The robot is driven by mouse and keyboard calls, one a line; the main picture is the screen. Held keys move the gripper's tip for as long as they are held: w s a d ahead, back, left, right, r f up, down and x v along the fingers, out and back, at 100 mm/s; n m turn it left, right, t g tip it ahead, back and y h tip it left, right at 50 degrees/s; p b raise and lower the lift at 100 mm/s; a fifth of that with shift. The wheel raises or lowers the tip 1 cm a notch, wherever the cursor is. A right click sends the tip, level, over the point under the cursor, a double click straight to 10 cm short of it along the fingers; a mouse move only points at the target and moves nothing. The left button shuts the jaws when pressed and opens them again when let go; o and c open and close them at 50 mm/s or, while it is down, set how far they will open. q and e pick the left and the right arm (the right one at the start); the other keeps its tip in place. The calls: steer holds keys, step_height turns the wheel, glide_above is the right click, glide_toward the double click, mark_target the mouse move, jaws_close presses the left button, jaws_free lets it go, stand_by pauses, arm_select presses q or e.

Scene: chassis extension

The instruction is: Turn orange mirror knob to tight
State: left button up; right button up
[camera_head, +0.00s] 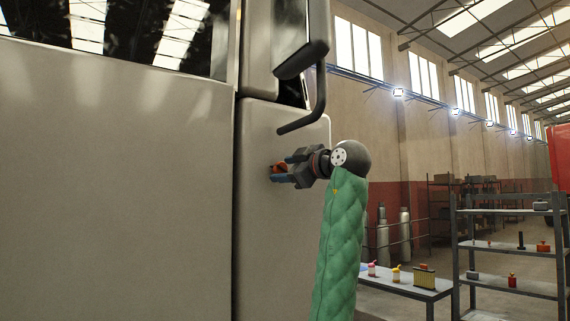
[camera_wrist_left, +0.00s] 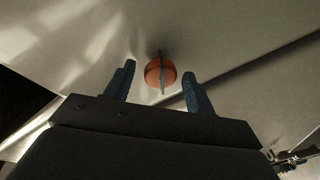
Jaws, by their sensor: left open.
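The orange mirror knob (camera_head: 280,168) sits on the pale vehicle panel below the mirror arm, partly hidden by my gripper in the head view. In the left wrist view the knob (camera_wrist_left: 152,73) is round, with a thin dark upright ridge across its middle. My left gripper (camera_head: 276,172) is open at the panel, its blue-grey fingertips around the knob. In the wrist view the left gripper (camera_wrist_left: 159,70) has one finger on each side of the knob, with a visible gap on both sides. My right gripper is not in view.
The dark mirror and its curved arm (camera_head: 320,92) hang just above my left gripper. The vehicle's pale panel (camera_head: 120,180) fills the left side. A table (camera_head: 410,289) with bottles and a shelf rack (camera_head: 510,245) stand at the right, apart from the vehicle.

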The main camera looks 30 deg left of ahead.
arm_select(q)
steer(key=shift+a, duration=0.4)
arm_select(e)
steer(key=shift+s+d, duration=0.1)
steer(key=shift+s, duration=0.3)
arm_select(q)
steer(key=c, duration=0.9)
steer(key=shift+c, duration=0.2)
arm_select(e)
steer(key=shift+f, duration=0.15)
